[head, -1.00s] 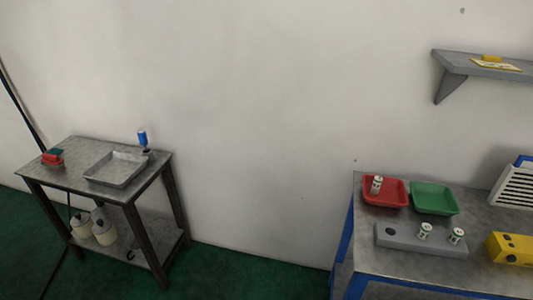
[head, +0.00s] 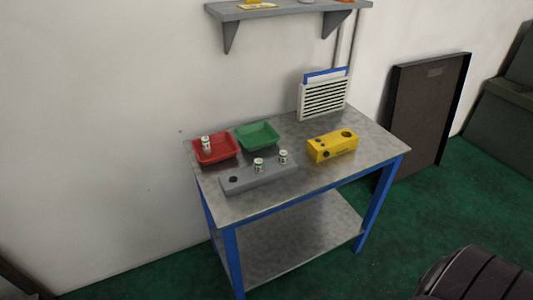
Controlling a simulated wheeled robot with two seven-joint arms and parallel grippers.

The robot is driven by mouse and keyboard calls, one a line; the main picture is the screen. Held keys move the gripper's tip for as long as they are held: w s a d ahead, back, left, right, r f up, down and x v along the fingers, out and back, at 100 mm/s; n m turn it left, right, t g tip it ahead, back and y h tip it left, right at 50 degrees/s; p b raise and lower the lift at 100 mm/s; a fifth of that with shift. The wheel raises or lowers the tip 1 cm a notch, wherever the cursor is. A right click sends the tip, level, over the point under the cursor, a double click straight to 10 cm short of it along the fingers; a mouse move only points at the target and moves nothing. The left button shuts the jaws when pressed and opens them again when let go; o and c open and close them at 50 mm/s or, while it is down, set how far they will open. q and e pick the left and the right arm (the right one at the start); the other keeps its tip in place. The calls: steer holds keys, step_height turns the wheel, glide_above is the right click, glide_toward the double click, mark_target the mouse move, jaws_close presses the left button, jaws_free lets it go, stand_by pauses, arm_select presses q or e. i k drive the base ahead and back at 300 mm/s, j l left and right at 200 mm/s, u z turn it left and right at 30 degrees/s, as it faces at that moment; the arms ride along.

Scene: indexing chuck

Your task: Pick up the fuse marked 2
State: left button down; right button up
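Three small white cylinders that look like fuses are in the head view, all on the blue-legged metal table (head: 360,150). One fuse (head: 206,144) stands in the red tray (head: 217,158). Another fuse (head: 258,165) and a third fuse (head: 283,157) stand upright in the grey block (head: 240,184), which also has an empty dark hole at its left end. Their markings are too small to read, so I cannot tell which is marked 2. Neither of my grippers is in view.
A green tray (head: 258,136) sits beside the red one. A yellow block with holes (head: 332,146) and a white slatted panel (head: 324,99) stand to the right. A wall shelf (head: 290,8) hangs above. A dark panel (head: 425,115) leans on the wall. Green floor is open in front.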

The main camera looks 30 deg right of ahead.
mark_target(258, 162)
steer(key=z, duration=0.95)
steer(key=i+j, duration=0.05)
